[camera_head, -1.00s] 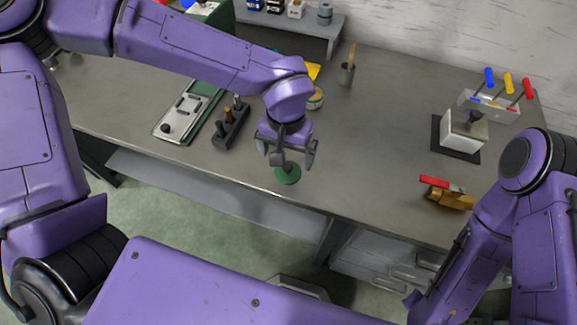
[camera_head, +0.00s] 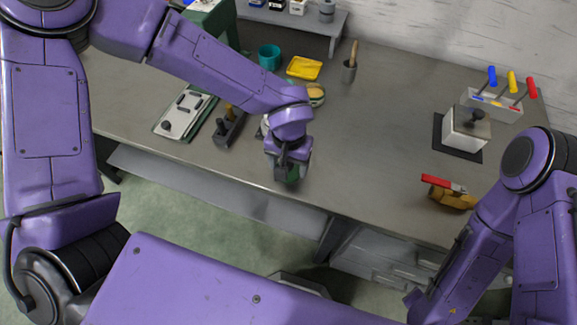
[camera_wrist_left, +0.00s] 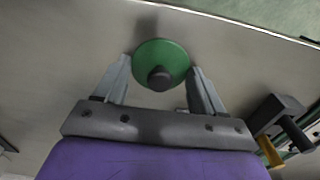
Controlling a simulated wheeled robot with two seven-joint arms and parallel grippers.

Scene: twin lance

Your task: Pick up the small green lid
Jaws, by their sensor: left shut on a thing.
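The small green lid (camera_wrist_left: 160,52) is round, with a dark knob facing the left wrist camera. In the left wrist view it sits between the two fingertips of my left gripper (camera_wrist_left: 160,68), which is shut on it at its sides. In the head view the left gripper (camera_head: 289,172) is near the front edge of the workbench. I cannot tell whether the lid still touches the bench. My right arm is at the right, and its gripper is out of view.
On the grey workbench (camera_head: 370,145), a dark tool block (camera_head: 229,130) and a tray (camera_head: 183,118) lie left of the left gripper. A red-and-yellow tool (camera_head: 450,195) and white box (camera_head: 465,132) are right.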

